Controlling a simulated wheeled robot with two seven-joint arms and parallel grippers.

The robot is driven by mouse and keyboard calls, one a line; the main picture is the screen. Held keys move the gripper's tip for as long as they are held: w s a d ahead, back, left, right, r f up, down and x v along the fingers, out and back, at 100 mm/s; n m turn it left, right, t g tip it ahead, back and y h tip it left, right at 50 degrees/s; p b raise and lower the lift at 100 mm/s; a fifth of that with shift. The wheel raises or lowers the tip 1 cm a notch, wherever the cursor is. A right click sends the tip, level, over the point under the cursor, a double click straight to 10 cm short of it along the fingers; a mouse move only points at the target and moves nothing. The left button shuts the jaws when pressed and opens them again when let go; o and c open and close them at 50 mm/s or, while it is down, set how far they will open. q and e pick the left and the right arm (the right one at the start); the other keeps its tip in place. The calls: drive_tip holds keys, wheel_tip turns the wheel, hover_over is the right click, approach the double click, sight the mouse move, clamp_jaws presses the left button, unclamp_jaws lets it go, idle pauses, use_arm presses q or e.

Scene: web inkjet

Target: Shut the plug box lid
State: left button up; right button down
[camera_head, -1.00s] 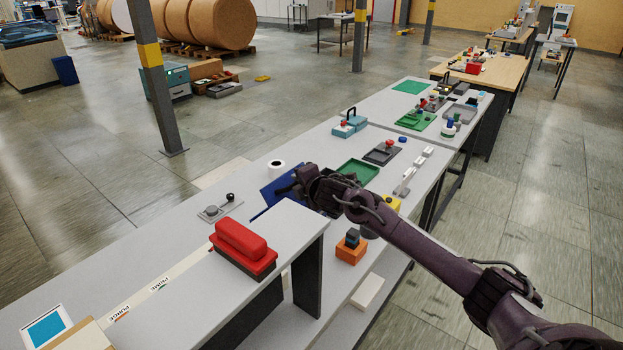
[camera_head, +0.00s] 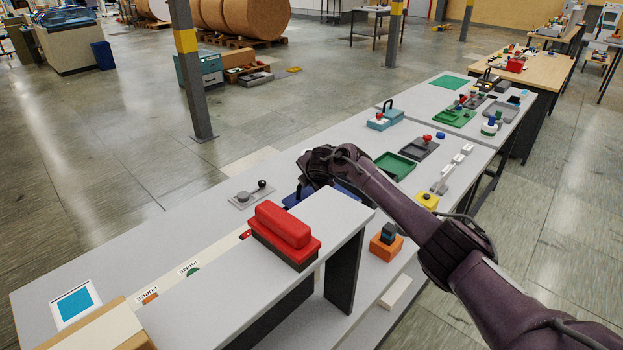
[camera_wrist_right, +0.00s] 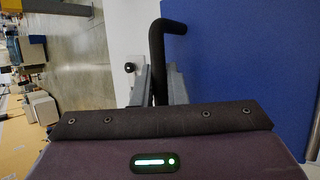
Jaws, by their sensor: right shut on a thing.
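The plug box is mostly hidden behind my right arm in the head view; blue parts of it (camera_head: 291,199) show on both sides of my right gripper (camera_head: 307,172). In the right wrist view a large flat blue panel (camera_wrist_right: 250,60), which looks like the lid, fills the right side. A bent black handle (camera_wrist_right: 157,45) runs to the panel's edge and passes between the fingers of my right gripper (camera_wrist_right: 160,85), which is shut on it. I cannot tell the exact lid angle. My left gripper is not in view.
A raised grey shelf with a red block (camera_head: 284,235) stands in front of the blue box. A grey plate with a black knob (camera_head: 251,194) lies to its left. A green tray (camera_head: 394,166) and an orange block (camera_head: 386,244) are to the right.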

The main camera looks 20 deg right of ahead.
drive_tip(key=shift+w+a+f+b, duration=0.1)
drive_tip(key=shift+w+f+b, duration=0.2)
drive_tip(key=shift+f+b, duration=0.25)
drive_tip(key=shift+f, duration=0.15)
drive_tip(key=c, duration=1.5)
unclamp_jaws()
drive_tip(key=shift+o, duration=0.2)
drive_tip(key=shift+s, duration=0.1)
drive_tip(key=shift+v, duration=3.8)
